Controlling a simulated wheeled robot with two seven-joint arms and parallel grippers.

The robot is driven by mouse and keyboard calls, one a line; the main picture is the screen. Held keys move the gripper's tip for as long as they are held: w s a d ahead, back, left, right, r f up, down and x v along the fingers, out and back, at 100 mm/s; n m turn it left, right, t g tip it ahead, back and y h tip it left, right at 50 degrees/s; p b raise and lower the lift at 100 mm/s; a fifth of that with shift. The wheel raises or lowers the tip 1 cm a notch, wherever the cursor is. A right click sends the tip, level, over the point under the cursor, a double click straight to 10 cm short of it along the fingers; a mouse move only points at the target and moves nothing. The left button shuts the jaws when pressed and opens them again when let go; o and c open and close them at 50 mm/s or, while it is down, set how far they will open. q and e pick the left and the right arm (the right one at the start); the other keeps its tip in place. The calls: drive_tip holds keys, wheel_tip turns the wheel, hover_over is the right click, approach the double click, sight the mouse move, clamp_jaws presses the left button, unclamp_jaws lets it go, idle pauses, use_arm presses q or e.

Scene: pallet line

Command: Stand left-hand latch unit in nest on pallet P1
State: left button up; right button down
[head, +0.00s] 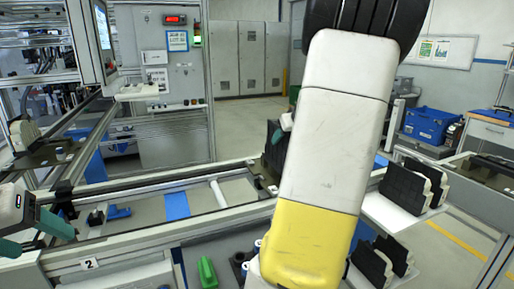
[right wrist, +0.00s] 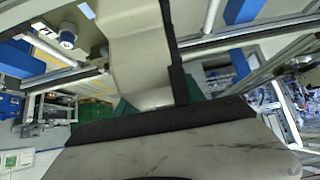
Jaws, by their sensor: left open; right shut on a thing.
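My left gripper (head: 34,236) is at the left edge of the head view, its teal fingers apart with nothing between them. My right gripper (right wrist: 158,104) shows teal fingers in the right wrist view, shut on a beige part (right wrist: 138,62) with a dark strip along it. This part seems to be the latch unit; its hand cannot be told. In the head view my right arm hides most of this gripper and the held part. A dark plate (head: 62,150) with a beige piece (head: 24,133) on it stands at the far left. I cannot tell which pallet is P1.
The conveyor frame (head: 150,232) crosses the front, with a label "2" (head: 90,263) on its rail. A blue part (head: 118,212) and a green part (head: 207,272) lie near it. A monitor (head: 88,40) hangs at upper left.

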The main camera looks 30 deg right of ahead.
drive_tip(key=w+d+f, duration=0.2)
drive_tip(key=w+d, duration=0.1)
drive_tip(key=w, duration=0.3)
drive_tip(key=w+d+f, duration=0.2)
drive_tip(key=w+d, duration=0.2)
drive_tip(key=w, duration=0.2)
drive_tip(key=shift+f, duration=0.35)
drive_tip(key=shift+f, duration=0.15)
drive_tip(key=c, duration=0.7)
unclamp_jaws()
